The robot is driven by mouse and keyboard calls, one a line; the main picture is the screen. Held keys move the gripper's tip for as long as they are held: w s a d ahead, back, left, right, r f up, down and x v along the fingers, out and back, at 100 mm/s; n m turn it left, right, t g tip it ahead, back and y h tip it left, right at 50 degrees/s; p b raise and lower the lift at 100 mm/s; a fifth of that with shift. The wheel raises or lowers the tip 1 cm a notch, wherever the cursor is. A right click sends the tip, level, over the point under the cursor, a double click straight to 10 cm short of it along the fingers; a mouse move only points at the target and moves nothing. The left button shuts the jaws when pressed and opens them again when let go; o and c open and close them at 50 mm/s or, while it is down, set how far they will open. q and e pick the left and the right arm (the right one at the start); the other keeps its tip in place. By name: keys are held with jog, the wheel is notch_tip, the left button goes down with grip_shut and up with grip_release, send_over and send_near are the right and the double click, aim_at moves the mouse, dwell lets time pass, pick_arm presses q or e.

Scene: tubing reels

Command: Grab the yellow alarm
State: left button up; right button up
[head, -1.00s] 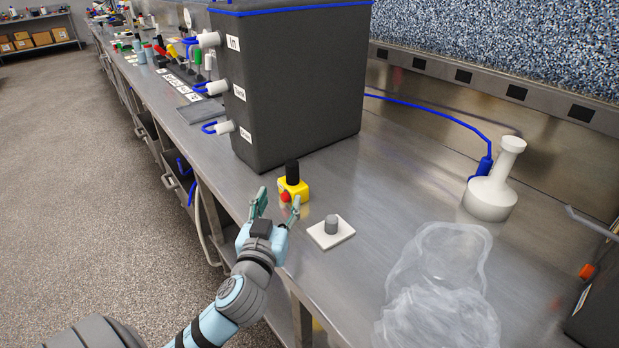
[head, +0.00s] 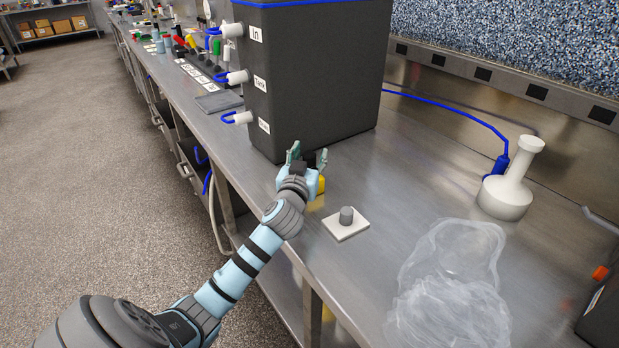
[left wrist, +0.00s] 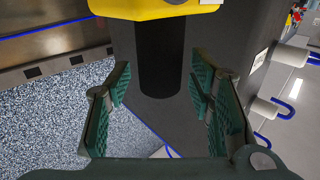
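The yellow alarm (head: 321,184) stands on the steel bench in front of the dark tank, mostly hidden behind my left gripper (head: 308,160). In the left wrist view, its yellow body (left wrist: 170,8) is at the top edge and its black cylinder (left wrist: 160,55) hangs down between my left fingers (left wrist: 168,100). The fingers are spread, with visible gaps on both sides of the cylinder. My right gripper is in neither view.
The tank (head: 320,80) with pipe fittings stands right behind the alarm. Clear crumpled plastic (head: 450,285) and a white flask (head: 510,185) are farther right. The bench's front edge is close by.

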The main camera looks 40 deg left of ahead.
pick_arm(q)
grip_shut()
